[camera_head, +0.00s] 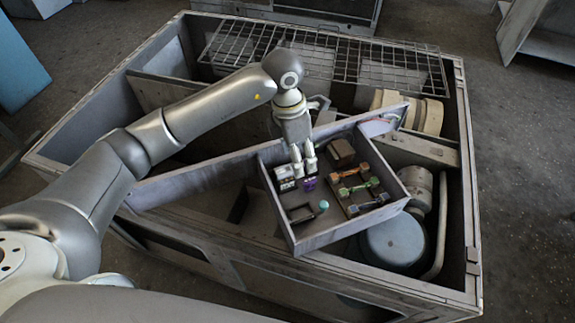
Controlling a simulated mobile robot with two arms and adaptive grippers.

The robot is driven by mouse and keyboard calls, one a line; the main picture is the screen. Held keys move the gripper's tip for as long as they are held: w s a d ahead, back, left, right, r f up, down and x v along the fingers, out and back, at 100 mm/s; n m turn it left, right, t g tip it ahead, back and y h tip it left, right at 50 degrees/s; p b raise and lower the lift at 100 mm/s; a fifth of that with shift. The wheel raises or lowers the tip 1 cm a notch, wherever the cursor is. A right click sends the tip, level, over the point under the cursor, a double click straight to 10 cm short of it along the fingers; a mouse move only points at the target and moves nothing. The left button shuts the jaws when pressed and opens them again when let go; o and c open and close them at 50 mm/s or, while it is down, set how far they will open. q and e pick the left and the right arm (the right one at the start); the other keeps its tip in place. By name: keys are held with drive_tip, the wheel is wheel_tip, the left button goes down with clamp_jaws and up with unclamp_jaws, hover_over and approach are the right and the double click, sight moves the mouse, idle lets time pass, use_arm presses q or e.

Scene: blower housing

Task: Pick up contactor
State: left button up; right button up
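My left gripper (304,172) points down into the open tray-like box (335,239). Its two fingers look apart, with nothing clearly seen between them. A small white and dark block (284,176), which may be the contactor, sits just left of the fingertips. A small purple part (309,184) lies right under the fingertips; whether they touch it I cannot tell. A brown block (341,152) sits to the right at the box's back wall. I cannot tell for certain which part is the contactor. My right gripper is not in view.
The box also holds a dark panel with several coloured parts (364,188), a teal round knob (324,205) and a dark bracket (302,213). Its walls stand close around the gripper. A wire grid (330,58) lies across the housing's far side. A round blue-grey drum (392,244) stands right of the box.

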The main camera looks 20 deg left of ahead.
use_arm(q)
drive_tip(key=w+a+y, duration=0.2)
drive_tip(key=a, duration=0.2)
drive_tip(key=p, duration=0.2)
hover_over(284, 170)
wheel_tip(284, 170, down, 4)
drive_tip(key=shift+s, duration=0.15)
drive_tip(key=shift+f, duration=0.5)
wheel_tip(284, 170, down, 4)
drive_tip(key=shift+f+p, duration=0.1)
drive_tip(key=shift+p, duration=0.95)
drive_tip(key=shift+f, duration=0.4)
drive_tip(key=c, duration=0.7)
